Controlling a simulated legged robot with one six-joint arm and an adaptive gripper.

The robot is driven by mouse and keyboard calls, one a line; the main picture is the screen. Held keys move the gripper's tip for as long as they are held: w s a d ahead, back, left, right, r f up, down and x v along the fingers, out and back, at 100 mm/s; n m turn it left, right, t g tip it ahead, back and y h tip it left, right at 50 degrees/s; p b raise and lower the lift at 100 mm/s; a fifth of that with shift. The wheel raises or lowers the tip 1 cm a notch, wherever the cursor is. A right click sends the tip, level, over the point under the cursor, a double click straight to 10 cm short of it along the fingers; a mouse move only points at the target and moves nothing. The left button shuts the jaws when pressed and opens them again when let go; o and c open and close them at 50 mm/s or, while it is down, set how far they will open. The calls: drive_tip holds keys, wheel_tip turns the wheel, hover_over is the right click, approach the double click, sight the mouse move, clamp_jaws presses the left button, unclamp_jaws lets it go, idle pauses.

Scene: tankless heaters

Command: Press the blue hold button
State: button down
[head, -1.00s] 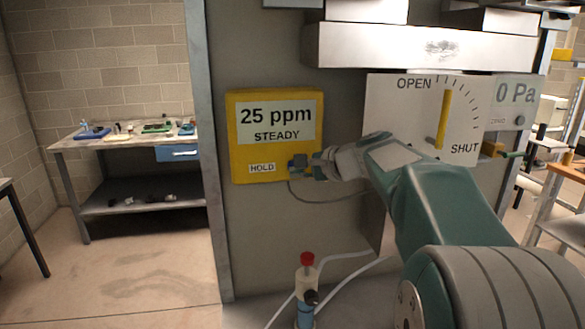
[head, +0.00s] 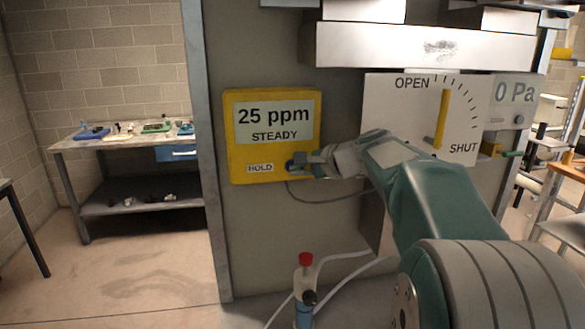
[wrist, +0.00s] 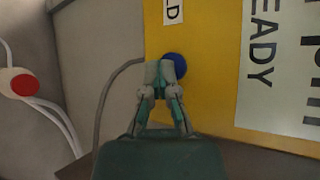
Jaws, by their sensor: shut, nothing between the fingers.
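The blue hold button (wrist: 177,62) is a round knob on the lower right of a yellow meter (head: 233,135), beside the HOLD label (head: 260,168). The meter reads 25 ppm, STEADY. In the wrist view my gripper (wrist: 160,72) is shut and empty, with its fingertips at the button, overlapping its lower left side. In the head view my gripper (head: 300,166) reaches the meter from the right and covers most of the button. I cannot tell whether the fingertips touch the button or whether it is pressed in.
Right of the meter is a panel with a yellow lever (head: 442,118) marked OPEN and SHUT, and a 0 Pa gauge (head: 515,95). A red-capped bottle (head: 306,285) with white tubes stands below. A grey cable hangs under the meter. A workbench (head: 100,140) stands at left.

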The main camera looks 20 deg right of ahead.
idle(0.4)
drive_tip(key=shift+a, duration=0.1)
drive_tip(key=shift+s+a, duration=0.25)
drive_tip(key=shift+s, duration=0.2)
drive_tip(key=s+a, duration=0.1)
drive_tip(key=s, duration=0.5)
idle(0.4)
drive_tip(key=shift+a, duration=0.1)
